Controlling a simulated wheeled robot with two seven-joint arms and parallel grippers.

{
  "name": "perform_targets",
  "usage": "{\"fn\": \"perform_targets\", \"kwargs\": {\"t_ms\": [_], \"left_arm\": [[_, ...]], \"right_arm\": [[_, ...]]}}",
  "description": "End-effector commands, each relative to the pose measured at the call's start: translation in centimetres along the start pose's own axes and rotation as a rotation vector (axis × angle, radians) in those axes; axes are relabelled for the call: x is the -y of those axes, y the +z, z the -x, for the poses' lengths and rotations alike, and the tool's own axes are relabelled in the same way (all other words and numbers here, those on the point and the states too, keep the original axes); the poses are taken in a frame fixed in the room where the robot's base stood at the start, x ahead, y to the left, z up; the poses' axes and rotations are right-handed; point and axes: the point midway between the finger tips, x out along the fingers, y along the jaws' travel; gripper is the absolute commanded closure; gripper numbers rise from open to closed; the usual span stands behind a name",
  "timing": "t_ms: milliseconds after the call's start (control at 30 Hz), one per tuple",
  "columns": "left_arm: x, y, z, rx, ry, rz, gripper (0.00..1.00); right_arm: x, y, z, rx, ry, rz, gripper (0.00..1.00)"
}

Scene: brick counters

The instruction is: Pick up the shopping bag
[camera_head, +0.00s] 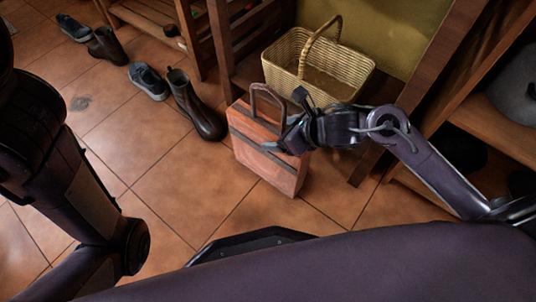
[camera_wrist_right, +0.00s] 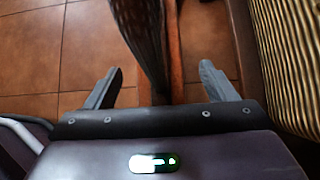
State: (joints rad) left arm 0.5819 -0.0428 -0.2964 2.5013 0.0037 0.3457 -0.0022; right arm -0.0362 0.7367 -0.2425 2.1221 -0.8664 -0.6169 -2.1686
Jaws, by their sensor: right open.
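The shopping bag (camera_head: 262,153), reddish-brown with dark bands and a dark loop handle (camera_head: 268,92), stands upright on the tiled floor. My right gripper (camera_head: 279,140) is at the bag's upper right side, near the handle, and hides part of it. In the right wrist view the gripper (camera_wrist_right: 160,84) is open, with its two fingers apart. A brown strip of the bag (camera_wrist_right: 173,45) and a dark patterned part show in line with the gap. I cannot tell whether either finger touches the bag. My left arm enters at the left, but its gripper is out of view.
A wicker basket (camera_head: 343,83) stands just behind the bag on a wooden shelf (camera_head: 247,72). Boots (camera_head: 195,105) and shoes (camera_head: 149,81) stand at the left back. Another wooden rack (camera_head: 485,125) is at the right. The floor (camera_head: 165,185) left of the bag is clear.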

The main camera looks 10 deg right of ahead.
Motion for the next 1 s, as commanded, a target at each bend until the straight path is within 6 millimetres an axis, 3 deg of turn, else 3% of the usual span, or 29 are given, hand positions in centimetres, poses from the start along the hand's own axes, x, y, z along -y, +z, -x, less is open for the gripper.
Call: {"fn": "perform_targets", "kwargs": {"t_ms": [100,333,867,1000], "left_arm": [[-0.09,-0.16,0.62,0.000,0.000,0.000,0.64],[-0.08,-0.13,0.50,0.001,0.000,0.001,0.64],[-0.08,-0.14,0.51,0.000,0.000,0.001,0.64],[-0.07,-0.14,0.51,0.000,0.000,0.001,0.64]], "right_arm": [[0.00,-0.05,-0.99,0.000,0.000,0.001,0.22],[-0.01,0.01,-0.96,-0.002,0.000,0.001,0.22],[0.00,0.00,-0.95,-0.001,0.000,0.000,0.91],[0.01,0.08,-0.92,0.001,0.000,0.000,0.92]]}}
